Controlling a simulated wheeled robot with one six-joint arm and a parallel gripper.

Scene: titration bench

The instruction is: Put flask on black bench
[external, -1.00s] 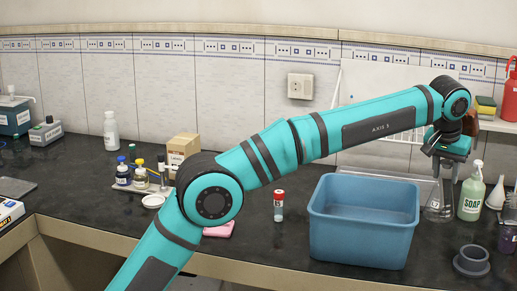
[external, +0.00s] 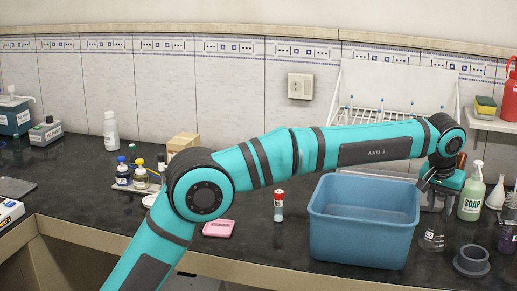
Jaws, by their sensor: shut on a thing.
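The flask (external: 432,241) is clear glass and hard to make out. Its lower part with pale markings shows just right of the blue basin. My gripper (external: 428,187) is at the right, above the basin's right rim, and is shut on the flask. The jaws and the flask's neck are small and partly hidden. The black bench (external: 297,245) runs across the picture. I cannot tell whether the flask's base touches it.
The blue basin (external: 358,239) stands directly left of the flask. A soap bottle (external: 471,197) and grey ring-shaped holder (external: 471,263) are close on the right. Bench between these is clear.

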